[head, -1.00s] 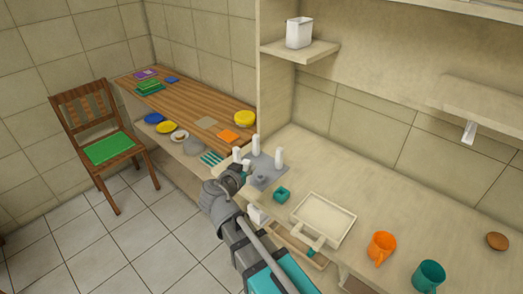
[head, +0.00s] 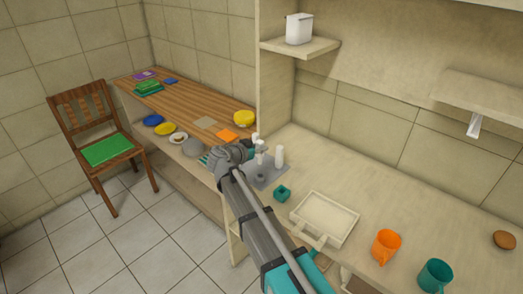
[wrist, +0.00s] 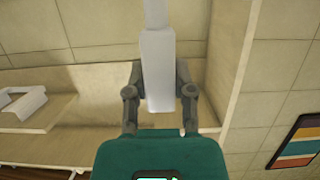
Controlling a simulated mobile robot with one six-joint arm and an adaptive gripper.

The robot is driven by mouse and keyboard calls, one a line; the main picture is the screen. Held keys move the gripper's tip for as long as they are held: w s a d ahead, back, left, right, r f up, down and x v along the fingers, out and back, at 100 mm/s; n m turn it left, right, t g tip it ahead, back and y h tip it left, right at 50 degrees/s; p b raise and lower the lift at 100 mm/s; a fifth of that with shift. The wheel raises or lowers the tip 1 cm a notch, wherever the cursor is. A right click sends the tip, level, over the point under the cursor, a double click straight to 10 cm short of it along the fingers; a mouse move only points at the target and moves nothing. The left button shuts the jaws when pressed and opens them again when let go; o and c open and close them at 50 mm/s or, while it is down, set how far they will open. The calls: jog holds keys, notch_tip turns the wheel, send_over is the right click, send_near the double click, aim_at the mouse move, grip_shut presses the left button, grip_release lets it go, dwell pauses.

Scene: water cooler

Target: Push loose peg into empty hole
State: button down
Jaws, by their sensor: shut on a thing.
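My gripper (head: 255,149) is at the grey plate (head: 275,175) on the counter, in the head view. White pegs stand there; one white peg (head: 279,155) is upright on the plate's right side, apart from my gripper. In the wrist view my gripper (wrist: 160,88) is shut on a white peg (wrist: 158,75), which sits between both fingers. A narrower white part shows above it; I cannot tell if it belongs to the same peg. A raised grey round piece (head: 260,177) is on the plate's near part. My gripper and arm hide the plate's left side, and I cannot make out an empty hole.
A small teal block (head: 282,194) and a cream tray (head: 325,216) are on the counter to the right. Orange (head: 386,246) and teal (head: 435,276) mugs stand farther right. A tall cream panel (head: 275,75) rises behind the plate.

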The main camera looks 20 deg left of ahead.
dwell(0.3)
jog(key=shift+w+f+b, duration=0.1)
jog(key=shift+f+b, duration=0.25)
jog(key=shift+f+b, duration=4.1)
jog(key=shift+c, duration=2)
grip_release()
jog(key=o, duration=0.4)
